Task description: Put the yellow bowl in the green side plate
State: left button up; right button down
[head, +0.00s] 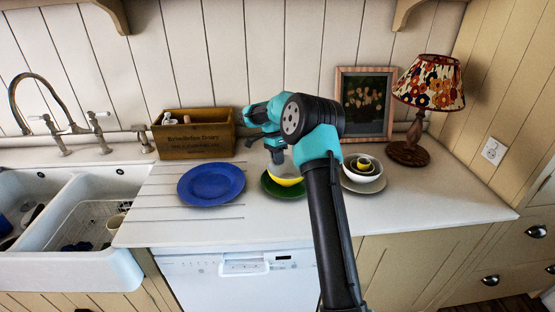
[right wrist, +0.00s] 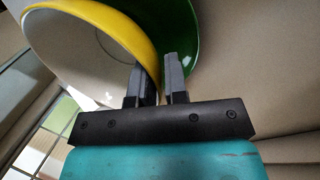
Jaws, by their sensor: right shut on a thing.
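The yellow bowl (head: 287,182), yellow outside and white inside, is at the green side plate (head: 270,188) on the counter. In the head view it appears over the plate; my right arm hides part of both. In the right wrist view my right gripper (right wrist: 160,75) is shut on the rim of the yellow bowl (right wrist: 128,32), one finger on each side. The green plate (right wrist: 184,30) shows close behind the bowl there. I cannot tell whether the bowl touches the plate. My right gripper (head: 276,152) reaches down from above in the head view. My left gripper is not in view.
A blue plate (head: 212,184) lies to the left. White, yellow and dark nested bowls (head: 362,168) stand on a pale plate to the right. A wooden box (head: 193,133), a picture frame (head: 364,104) and a lamp (head: 428,85) stand behind. The sink (head: 85,215) is at the left.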

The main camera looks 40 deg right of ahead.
jog(key=shift+f, duration=0.3)
jog(key=c, duration=1.1)
grip_release()
jog(key=shift+c, duration=0.2)
jog(key=a+v, duration=0.1)
jog(key=v, duration=1.1)
jog(key=shift+d+r, duration=0.35)
jog(key=shift+d, duration=0.1)
jog(key=shift+w, duration=0.1)
